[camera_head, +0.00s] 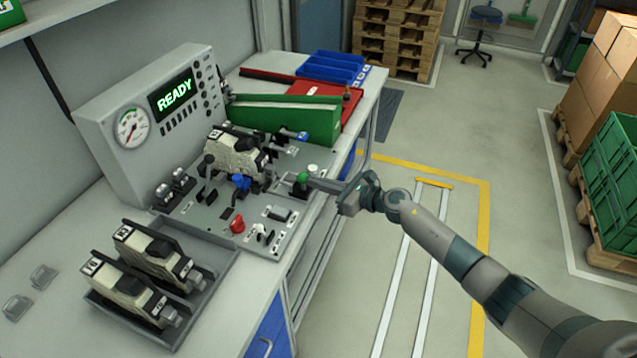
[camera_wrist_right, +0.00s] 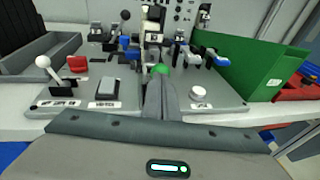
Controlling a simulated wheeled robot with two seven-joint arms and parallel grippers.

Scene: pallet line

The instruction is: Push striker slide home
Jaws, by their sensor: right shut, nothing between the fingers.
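A small green knob (camera_head: 302,178), possibly the striker slide's handle, stands at the right side of the grey fixture plate (camera_head: 205,222). My right gripper (camera_head: 314,182) reaches in from the right, shut and empty, its fingertips close to the knob. In the right wrist view the closed fingers (camera_wrist_right: 161,88) point straight at the green knob (camera_wrist_right: 160,69), which shows just beyond their tips. I cannot tell whether they touch it. The slide below the knob is mostly hidden by the fingers. My left gripper is not in view.
A white-and-black unit (camera_head: 232,152) sits in the fixture near blue handles (camera_head: 241,182). A white button (camera_head: 312,168), red knob (camera_head: 237,224) and green box (camera_head: 310,122) are close by. A tray (camera_head: 195,318) holds two similar units. The panel screen (camera_head: 174,92) reads READY.

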